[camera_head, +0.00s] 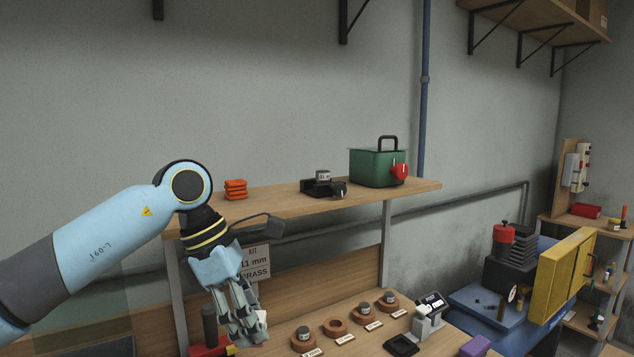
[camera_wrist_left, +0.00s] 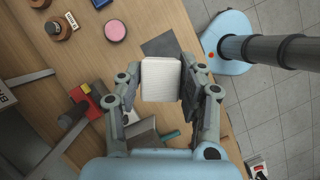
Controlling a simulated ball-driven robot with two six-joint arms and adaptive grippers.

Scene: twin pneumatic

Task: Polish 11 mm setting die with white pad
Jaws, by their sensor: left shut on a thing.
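My left gripper (camera_head: 250,335) is low over the front of the bench in the head view, fingers pointing down. In the left wrist view my left gripper (camera_wrist_left: 160,92) is shut on the white pad (camera_wrist_left: 160,78), a ribbed block between its fingers. In the head view the fingers hide most of the pad. Dies sit in round wooden holders (camera_head: 303,341) in a labelled row to the right of the gripper. One holder (camera_head: 335,327) looks empty. A small grey labelled die (camera_head: 323,175) sits on a black fixture (camera_head: 318,189) on the shelf. My right gripper is not in view.
A green box (camera_head: 377,167) and orange stack (camera_head: 235,189) stand on the shelf above the bench. A white display device (camera_head: 429,315) and purple block (camera_head: 475,346) are to the right.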

